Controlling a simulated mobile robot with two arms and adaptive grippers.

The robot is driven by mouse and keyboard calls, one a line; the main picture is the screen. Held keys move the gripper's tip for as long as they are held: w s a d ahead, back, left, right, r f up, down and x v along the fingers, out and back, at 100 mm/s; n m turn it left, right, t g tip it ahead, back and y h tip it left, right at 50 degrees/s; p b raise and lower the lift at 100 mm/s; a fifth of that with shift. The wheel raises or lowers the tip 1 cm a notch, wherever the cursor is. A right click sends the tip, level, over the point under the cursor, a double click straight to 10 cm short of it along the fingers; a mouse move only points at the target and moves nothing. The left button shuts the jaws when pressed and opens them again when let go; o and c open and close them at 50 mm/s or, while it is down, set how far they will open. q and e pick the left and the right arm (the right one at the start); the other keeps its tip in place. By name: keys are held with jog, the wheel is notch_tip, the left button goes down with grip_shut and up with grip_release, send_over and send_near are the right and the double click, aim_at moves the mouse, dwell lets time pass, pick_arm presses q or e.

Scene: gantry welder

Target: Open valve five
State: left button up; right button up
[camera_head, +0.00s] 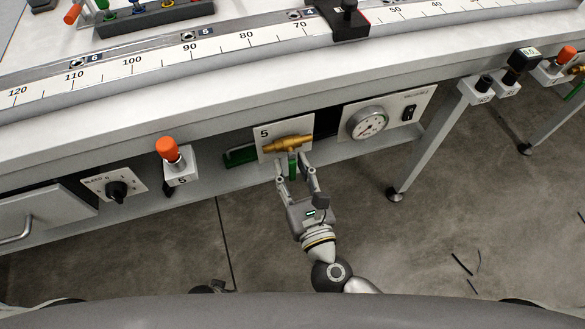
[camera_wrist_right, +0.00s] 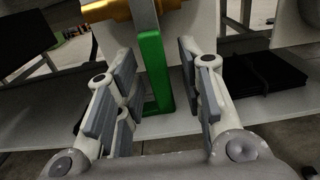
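Valve five is a brass valve (camera_head: 288,143) on a white panel (camera_head: 268,133) marked 5, under the table's front edge. Its green handle (camera_head: 292,168) hangs down, crosswise to the brass body. My right gripper (camera_head: 296,172) is just below the valve, fingers pointing at it. In the right wrist view the green handle (camera_wrist_right: 155,70) stands between the two fingers (camera_wrist_right: 160,85), with a gap visible on both sides. The right gripper is open. The brass body (camera_wrist_right: 120,9) is cut off at the top of that view. My left gripper is not in view.
A gauge panel (camera_head: 386,116) is right of the valve. An orange-topped button box (camera_head: 180,165) marked 5 and a black knob panel (camera_head: 114,188) are to its left. A table leg (camera_head: 428,145) stands at the right. The floor (camera_head: 400,240) in front is mostly clear.

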jog(key=shift+c, duration=0.3)
grip_shut()
jog(key=shift+a, duration=0.1)
jog(key=shift+s+a+m, duration=0.1)
jog(key=shift+a+m, duration=0.15)
jog(key=shift+m, duration=0.35)
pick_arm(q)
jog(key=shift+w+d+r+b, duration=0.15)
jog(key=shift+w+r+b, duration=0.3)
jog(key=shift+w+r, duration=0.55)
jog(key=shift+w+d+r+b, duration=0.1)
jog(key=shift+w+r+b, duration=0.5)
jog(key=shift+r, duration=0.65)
pick_arm(e)
jog(key=shift+s+a+r+m, duration=0.15)
jog(key=shift+a+m, duration=0.25)
jog(key=shift+m, duration=0.55)
jog(key=shift+s+a+r+m, duration=0.2)
jog(key=shift+a+m, duration=0.25)
jog(key=shift+m, duration=0.55)
jog(key=shift+s+a+r+m, duration=0.15)
jog(key=shift+a+m, duration=0.25)
jog(key=shift+m, duration=0.55)
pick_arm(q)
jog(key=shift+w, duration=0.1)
